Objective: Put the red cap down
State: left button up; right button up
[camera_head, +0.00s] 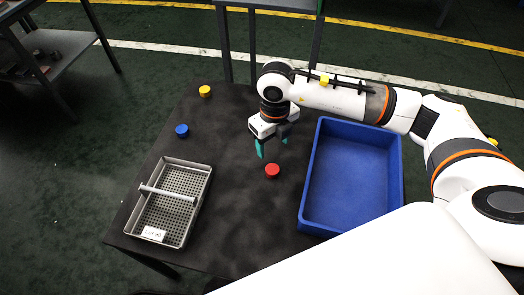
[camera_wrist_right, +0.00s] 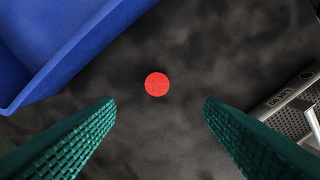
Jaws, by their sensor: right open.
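The red cap (camera_head: 272,170) rests on the dark table (camera_head: 240,225), between the grey basket and the blue bin. In the right wrist view the red cap (camera_wrist_right: 157,84) lies on the table, ahead of and between the two green fingers, with nothing touching it. My right gripper (camera_head: 272,147) is open and empty, just behind the cap in the head view and apart from it. Its spread fingers also show in the right wrist view (camera_wrist_right: 160,130). My left gripper is not in view.
A blue bin (camera_head: 350,129) stands right of the cap and looks empty. A perforated grey basket (camera_head: 205,200) with a crossbar and label stands left. A blue cap (camera_head: 182,130) and a yellow cap (camera_head: 205,91) lie on the table's left side. Table between basket and bin is mostly clear.

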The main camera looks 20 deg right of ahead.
aim_at(272, 168)
notch_tip(272, 168, down, 4)
jog(key=shift+f, duration=0.1)
notch_tip(272, 168, down, 2)
jog(key=shift+f, duration=0.1)
jog(key=shift+w+f+b, duration=0.1)
jog(key=shift+f+b, duration=0.1)
jog(key=shift+b, duration=0.1)
jog(key=f, duration=0.4)
jog(key=shift+d+f, duration=0.15)
jog(key=shift+d, duration=0.1)
jog(key=shift+w+f, duration=0.1)
jog(key=shift+f, duration=0.3)
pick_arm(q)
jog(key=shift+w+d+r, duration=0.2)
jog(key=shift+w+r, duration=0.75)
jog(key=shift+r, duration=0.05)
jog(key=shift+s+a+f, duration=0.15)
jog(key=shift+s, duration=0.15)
pick_arm(e)
jog(key=c, duration=1.1)
